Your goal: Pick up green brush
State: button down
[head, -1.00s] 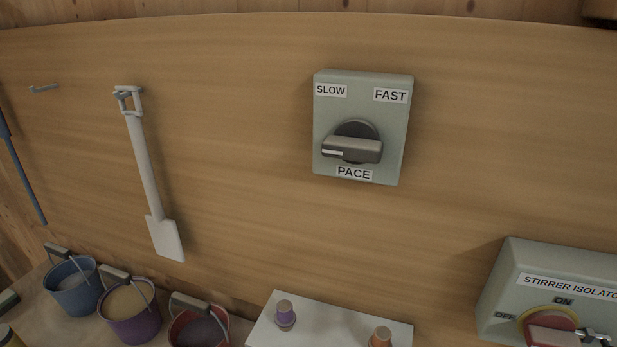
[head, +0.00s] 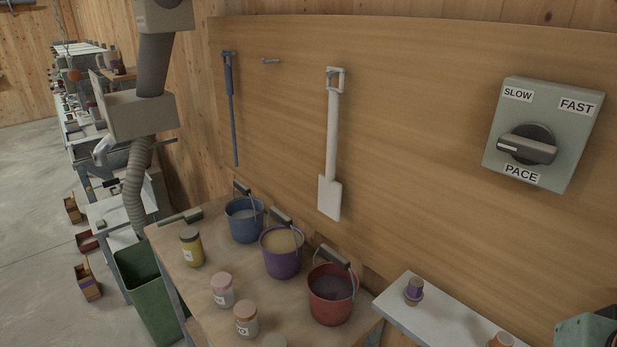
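A small dark green item (head: 180,216) lies flat at the far left corner of the wooden table, beyond the yellow jar. It may be the green brush, but it is too small to make out bristles. No other brush shows clearly. My gripper is not in view.
The wooden table (head: 205,300) holds blue (head: 243,228), purple (head: 282,262) and red (head: 330,305) buckets and several jars, including a yellow one (head: 191,250). A green bin (head: 150,290) stands left of it. A white shovel (head: 332,140) hangs behind. Open floor (head: 35,200) lies left.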

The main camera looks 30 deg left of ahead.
aim_at(195, 214)
jog(key=u, duration=2.05)
jog(key=i+j+u, duration=0.15)
jog(key=j, duration=0.2)
jog(key=j+u, duration=0.15)
jog(key=j, duration=0.2)
jog(key=i+j+u, duration=0.65)
jog(key=i+j, duration=0.2)
jog(key=i+z, duration=0.3)
jog(key=i, duration=0.2)
jog(key=i+j+z, duration=0.3)
jog(key=i, duration=0.2)
jog(key=i+l+z, duration=0.1)
jog(key=i+z, duration=0.8)
jog(key=i+l+z, duration=0.1)
jog(key=i+z, duration=0.55)
jog(key=z, duration=0.3)
